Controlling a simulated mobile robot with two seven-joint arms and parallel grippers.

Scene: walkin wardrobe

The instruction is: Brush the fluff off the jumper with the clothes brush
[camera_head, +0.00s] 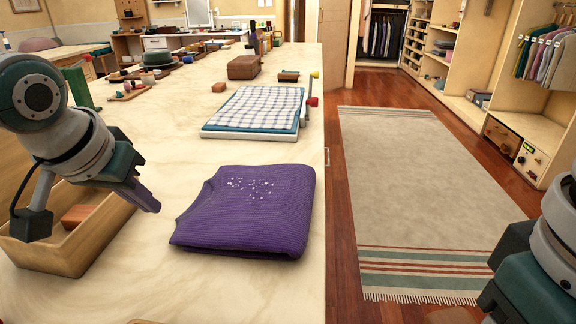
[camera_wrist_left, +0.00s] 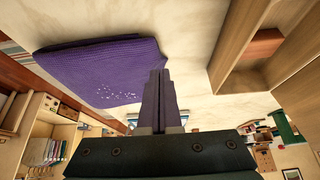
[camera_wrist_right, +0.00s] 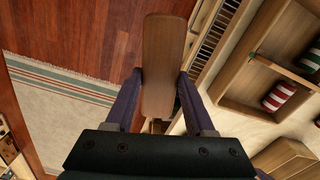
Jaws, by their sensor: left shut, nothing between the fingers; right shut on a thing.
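The purple jumper (camera_head: 246,212) lies folded on the pale counter (camera_head: 185,168), with white fluff specks (camera_head: 248,188) scattered on its upper part. It also shows in the left wrist view (camera_wrist_left: 98,68). My left gripper (camera_head: 150,200) is shut and empty, just left of the jumper and apart from it; its closed fingers show in the left wrist view (camera_wrist_left: 160,82). My right gripper (camera_wrist_right: 156,88) is shut on a long wooden piece, the clothes brush (camera_wrist_right: 164,55), over the floor side. Its bristles are hidden. In the head view only part of my right arm shows, at the lower right.
An open wooden box (camera_head: 75,252) with a reddish-brown block (camera_head: 78,215) inside stands left, near my left gripper. A board with checked cloth (camera_head: 255,108) lies behind the jumper. A brown case (camera_head: 244,67) stands farther back. A rug (camera_head: 415,180) covers the floor right of the counter.

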